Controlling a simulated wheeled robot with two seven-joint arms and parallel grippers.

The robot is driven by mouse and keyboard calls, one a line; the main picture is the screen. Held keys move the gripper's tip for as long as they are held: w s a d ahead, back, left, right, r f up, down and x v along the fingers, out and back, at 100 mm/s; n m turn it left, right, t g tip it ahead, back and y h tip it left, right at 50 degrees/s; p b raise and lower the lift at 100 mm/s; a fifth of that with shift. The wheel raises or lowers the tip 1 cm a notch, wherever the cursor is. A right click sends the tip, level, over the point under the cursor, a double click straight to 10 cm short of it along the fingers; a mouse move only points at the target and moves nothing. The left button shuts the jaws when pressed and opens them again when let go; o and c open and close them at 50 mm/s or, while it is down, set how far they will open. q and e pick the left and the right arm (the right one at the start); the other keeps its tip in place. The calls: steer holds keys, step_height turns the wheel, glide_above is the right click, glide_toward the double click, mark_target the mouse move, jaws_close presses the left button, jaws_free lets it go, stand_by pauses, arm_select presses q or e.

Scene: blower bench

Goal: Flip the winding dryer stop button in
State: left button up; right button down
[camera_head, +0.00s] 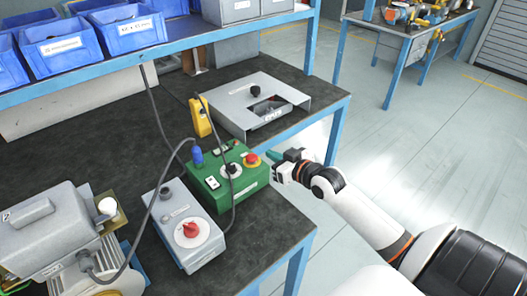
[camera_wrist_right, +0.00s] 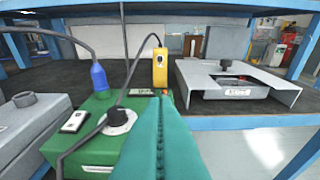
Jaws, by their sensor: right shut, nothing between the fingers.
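The green control box (camera_head: 230,192) stands on the bench. The red stop button (camera_head: 251,160) sits on a yellow base at the right end of its top. A black knob (camera_head: 231,170) and a white switch plate (camera_head: 212,182) are to its left. My right gripper (camera_head: 271,156) is shut and empty, its teal fingers just right of the red button. I cannot tell whether they touch it. In the right wrist view the shut fingers (camera_wrist_right: 157,105) cover the button, and the green box (camera_wrist_right: 95,150) shows at left. My left gripper is not in view.
A grey box with a red knob (camera_head: 189,230) stands left of the green box, and a blue plug (camera_head: 197,155) with a cable rises behind. A yellow handheld unit (camera_head: 200,117) and a grey metal stand (camera_head: 255,105) are farther back.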

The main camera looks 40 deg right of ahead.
steer(key=shift+v, duration=1.1)
